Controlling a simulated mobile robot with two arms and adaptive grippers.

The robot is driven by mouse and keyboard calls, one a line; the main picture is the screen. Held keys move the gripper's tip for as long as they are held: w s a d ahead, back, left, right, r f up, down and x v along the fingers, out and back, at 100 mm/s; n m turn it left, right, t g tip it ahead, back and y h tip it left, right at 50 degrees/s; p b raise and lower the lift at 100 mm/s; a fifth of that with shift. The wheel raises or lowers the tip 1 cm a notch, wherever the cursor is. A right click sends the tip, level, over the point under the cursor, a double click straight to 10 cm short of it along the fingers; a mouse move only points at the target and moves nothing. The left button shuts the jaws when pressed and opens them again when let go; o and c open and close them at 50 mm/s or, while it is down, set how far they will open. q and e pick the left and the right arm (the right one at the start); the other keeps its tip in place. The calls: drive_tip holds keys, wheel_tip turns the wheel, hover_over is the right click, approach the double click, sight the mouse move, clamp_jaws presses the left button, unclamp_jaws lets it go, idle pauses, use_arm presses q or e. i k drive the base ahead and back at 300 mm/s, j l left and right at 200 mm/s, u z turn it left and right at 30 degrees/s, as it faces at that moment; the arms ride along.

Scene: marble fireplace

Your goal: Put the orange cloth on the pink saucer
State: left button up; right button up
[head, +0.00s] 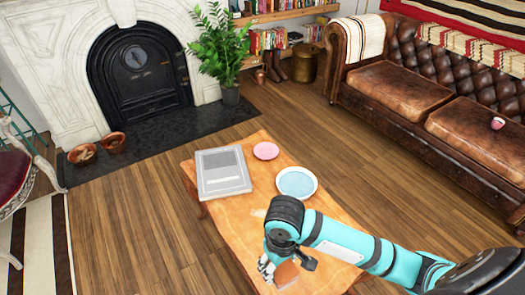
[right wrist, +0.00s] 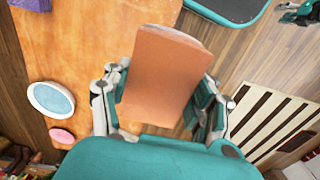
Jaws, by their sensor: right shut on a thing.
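My right gripper (head: 267,266) is at the near end of the wooden table and is shut on the orange cloth (head: 286,275). In the right wrist view the cloth (right wrist: 165,75) is a flat orange-brown rectangle between the two fingers. The pink saucer (head: 265,151) lies empty at the far end of the table, well away from the gripper. It also shows at the lower left of the right wrist view (right wrist: 62,135). A teal and grey part at the top right corner of that view may be my left gripper; its state is unclear.
The wooden table (head: 243,215) also bears a grey book-like box (head: 223,172) and a blue plate with a white rim (head: 297,183), beside the saucer and nearer to me. A brown leather sofa (head: 400,90) stands at the right. A potted plant (head: 222,50) stands beyond the table.

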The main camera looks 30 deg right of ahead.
sight(267, 151)
drive_tip(key=i+j+u, duration=0.1)
drive_tip(key=j+u, duration=0.2)
drive_tip(key=i+j+u, duration=0.1)
drive_tip(key=j+u, duration=0.2)
drive_tip(key=i+j+z, duration=0.4)
drive_tip(key=i+j, duration=0.45)
drive_tip(key=i+l+z, duration=0.2)
drive_tip(key=i+z, duration=0.2)
drive_tip(key=i+l+z, duration=0.1)
drive_tip(key=i+z, duration=0.75)
drive_tip(key=i+j+z, duration=0.2)
drive_tip(key=i+z, duration=0.3)
drive_tip(key=i, duration=0.2)
